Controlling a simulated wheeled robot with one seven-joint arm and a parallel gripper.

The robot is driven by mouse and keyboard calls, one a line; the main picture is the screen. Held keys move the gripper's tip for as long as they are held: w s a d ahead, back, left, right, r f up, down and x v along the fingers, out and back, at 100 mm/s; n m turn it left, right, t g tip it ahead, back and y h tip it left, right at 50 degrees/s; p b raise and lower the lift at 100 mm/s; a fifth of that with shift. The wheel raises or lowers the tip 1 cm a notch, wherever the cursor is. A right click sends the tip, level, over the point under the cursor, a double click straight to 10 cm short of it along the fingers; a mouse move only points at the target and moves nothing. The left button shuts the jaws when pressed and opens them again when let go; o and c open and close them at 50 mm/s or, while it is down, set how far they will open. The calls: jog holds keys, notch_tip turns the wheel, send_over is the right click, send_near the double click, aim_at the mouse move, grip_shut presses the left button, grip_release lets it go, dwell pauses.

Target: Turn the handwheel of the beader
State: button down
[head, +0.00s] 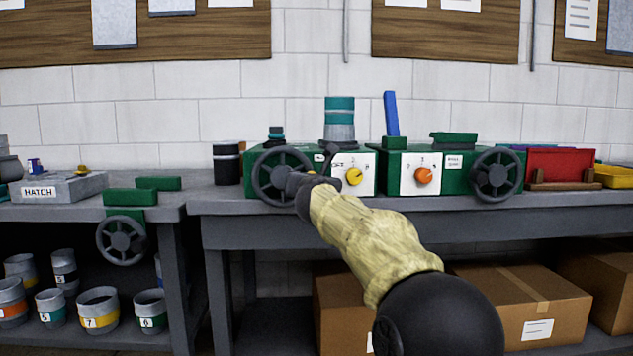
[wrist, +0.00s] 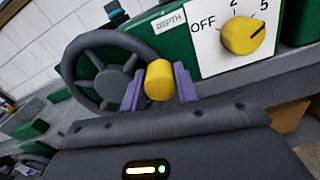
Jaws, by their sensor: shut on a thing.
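A green machine (head: 308,159) stands on the bench with a dark grey handwheel (head: 262,190) on its front left. In the wrist view this handwheel (wrist: 72,72) is beside a panel marked DEPTH. My gripper (head: 300,185) is at the wheel's right side. In the wrist view my gripper (wrist: 159,86) has its purple fingers shut on a yellow handle (wrist: 158,78) at the wheel's rim. The head view hides the handle behind my gripper. A yellow dial (head: 354,176) sits right of the wheel. I cannot read a name that marks this machine as the beader.
A second green machine (head: 450,160) has an orange dial (head: 423,175) and its own handwheel (head: 496,174). Another handwheel (head: 122,240) hangs at the left bench's front. A dark can (head: 227,166) stands left of the first machine. Cardboard boxes (head: 520,300) sit below.

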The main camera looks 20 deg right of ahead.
jog(key=shift+d+f, duration=0.1)
jog(key=shift+f, duration=0.15)
jog(key=c, duration=1.3)
grip_release()
jog(key=shift+r, duration=0.1)
jog(key=shift+s, duration=0.2)
jog(key=b+v, duration=0.1)
jog(key=v, duration=1.6)
